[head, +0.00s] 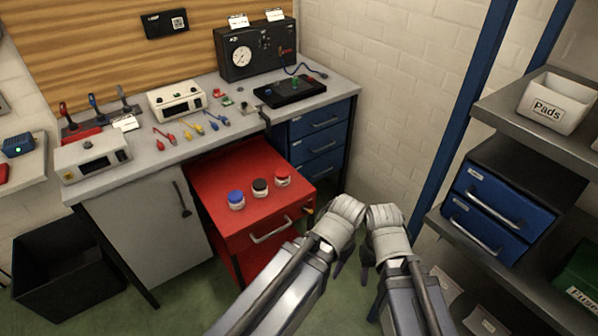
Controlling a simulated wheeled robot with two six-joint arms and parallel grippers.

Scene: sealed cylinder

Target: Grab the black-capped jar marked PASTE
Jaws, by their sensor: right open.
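The black-capped jar (260,189) stands upright on top of the red drawer cabinet (215,172), in the middle of a row of three jars. Its label is too small to read. My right gripper (368,273) is open, hanging below its wrist to the right of the red cabinet and well apart from the jars. My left gripper (340,262) is mostly hidden behind its own arm, just left of the right one. Only dark parts of it show, and I cannot tell its jaw state.
A blue-capped jar (236,200) stands left of the black-capped one and a red-capped jar (282,178) right of it. The grey workbench (150,150) with tools and instruments runs behind. Shelving with blue drawers (497,213) and a Pads bin (556,104) stands at right.

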